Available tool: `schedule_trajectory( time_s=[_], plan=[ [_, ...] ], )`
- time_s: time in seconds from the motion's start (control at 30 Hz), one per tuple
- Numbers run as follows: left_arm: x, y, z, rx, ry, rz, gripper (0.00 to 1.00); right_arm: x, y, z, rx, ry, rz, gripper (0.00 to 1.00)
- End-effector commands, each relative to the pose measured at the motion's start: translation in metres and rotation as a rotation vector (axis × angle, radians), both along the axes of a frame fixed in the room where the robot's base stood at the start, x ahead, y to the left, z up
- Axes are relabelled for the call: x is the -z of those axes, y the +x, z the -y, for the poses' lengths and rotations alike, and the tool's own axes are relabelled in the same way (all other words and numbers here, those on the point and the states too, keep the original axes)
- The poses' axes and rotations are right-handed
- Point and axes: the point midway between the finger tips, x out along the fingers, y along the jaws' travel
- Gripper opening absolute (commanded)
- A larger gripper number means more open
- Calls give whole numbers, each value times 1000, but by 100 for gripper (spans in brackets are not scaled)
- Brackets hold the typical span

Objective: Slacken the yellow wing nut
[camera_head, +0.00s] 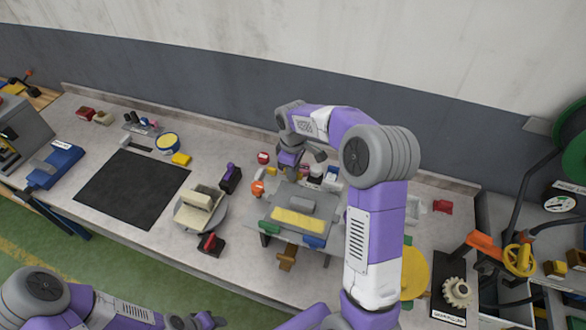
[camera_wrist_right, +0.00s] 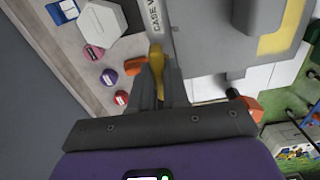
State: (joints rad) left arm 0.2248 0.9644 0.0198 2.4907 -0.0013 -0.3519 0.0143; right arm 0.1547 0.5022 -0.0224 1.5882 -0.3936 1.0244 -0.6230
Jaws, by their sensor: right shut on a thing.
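The yellow wing nut (camera_wrist_right: 156,58) shows in the right wrist view between the two fingers of my right gripper (camera_wrist_right: 160,82). The gripper is shut on it, and the fingers hide part of its sides. The nut sits beside a grey body with a lettered edge (camera_wrist_right: 158,18). In the head view my right gripper (camera_head: 290,166) reaches down at the back of the grey machine (camera_head: 295,203), and I cannot make out the wing nut there. My left gripper (camera_head: 205,320) is low at the bottom edge of the head view, too small to tell its jaws.
Orange (camera_wrist_right: 133,67), purple (camera_wrist_right: 109,76) and red (camera_wrist_right: 94,52) knobs lie close to the right gripper's left. Another orange knob (camera_wrist_right: 246,106) is to its right. A black mat (camera_head: 132,189) lies clear on the bench's left. A yellow disc (camera_head: 414,272) stands right of my arm.

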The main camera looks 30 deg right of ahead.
Motion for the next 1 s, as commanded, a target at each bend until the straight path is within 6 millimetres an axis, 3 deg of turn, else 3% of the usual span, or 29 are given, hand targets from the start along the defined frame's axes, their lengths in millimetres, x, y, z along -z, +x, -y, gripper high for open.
schedule_trajectory(
  time_s=[0.6, 0.63, 0.77, 1.0],
  plan=[
    [-1, 0, 0, 0, 0, 0, 43, 0, 0, -1, -41, 1, 1, 0],
    [-1, 0, 0, 0, 0, 0, 43, 0, 0, -1, -40, 1, 1, 19],
    [-1, 0, 0, 0, 0, 0, 43, 0, 0, -1, -40, 1, 1, 39],
    [-1, 0, 0, 0, 0, 0, 43, 0, 0, 0, -40, 0, 0, 40]
  ],
)
